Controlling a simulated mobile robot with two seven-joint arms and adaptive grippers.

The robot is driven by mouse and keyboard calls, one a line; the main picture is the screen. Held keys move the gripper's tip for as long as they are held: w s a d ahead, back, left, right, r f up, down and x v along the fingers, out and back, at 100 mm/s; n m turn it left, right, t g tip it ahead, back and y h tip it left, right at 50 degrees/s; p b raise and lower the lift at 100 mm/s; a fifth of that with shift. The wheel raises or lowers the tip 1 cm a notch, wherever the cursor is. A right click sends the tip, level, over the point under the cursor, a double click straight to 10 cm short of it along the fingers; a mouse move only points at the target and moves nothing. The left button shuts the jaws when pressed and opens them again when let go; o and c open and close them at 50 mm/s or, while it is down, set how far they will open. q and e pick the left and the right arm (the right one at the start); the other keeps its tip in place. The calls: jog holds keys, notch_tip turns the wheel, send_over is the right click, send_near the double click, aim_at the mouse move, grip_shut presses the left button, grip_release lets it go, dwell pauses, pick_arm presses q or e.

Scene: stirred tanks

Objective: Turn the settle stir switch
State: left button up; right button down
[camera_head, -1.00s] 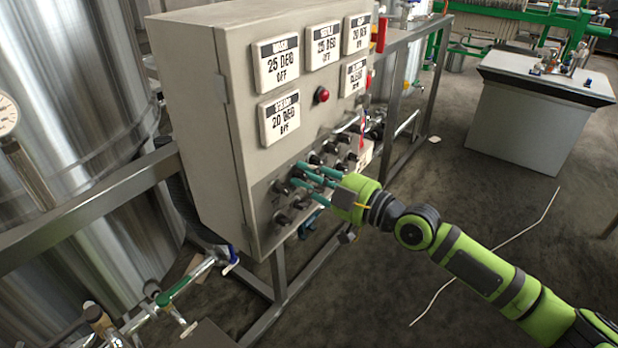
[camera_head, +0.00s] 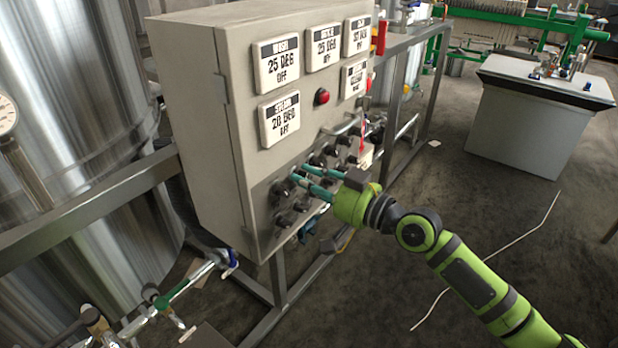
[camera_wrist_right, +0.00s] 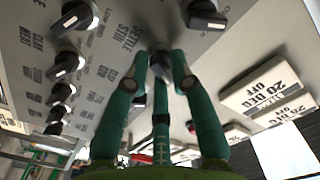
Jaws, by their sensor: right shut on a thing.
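The settle stir switch (camera_wrist_right: 160,62) is a dark knob on the grey panel, beside the printed words "SETTLE STIR" in the right wrist view. My right gripper (camera_wrist_right: 158,68) has its teal fingers closed around this knob, which is partly hidden between the fingertips. In the head view my right gripper (camera_head: 297,177) reaches the panel's knob rows from the right. The fingers cover part of the knobs there, and I cannot read the knob's pointer. My left gripper is not in view.
The control box (camera_head: 215,120) carries several white displays and a red button (camera_head: 322,97). Other dark knobs (camera_wrist_right: 68,64) sit close around the gripped one. A steel tank (camera_head: 70,100) stands on the left. The floor at right is mostly clear, with a grey cabinet (camera_head: 525,125) at the back.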

jog(key=shift+w+d+r+m, duration=0.15)
jog(key=shift+d+m, duration=0.05)
jog(key=shift+m, duration=0.5)
jog(key=c, duration=1.2)
grip_release()
jog(key=shift+f, duration=0.2)
jog(key=v, duration=1.2)
jog(key=shift+w, duration=0.1)
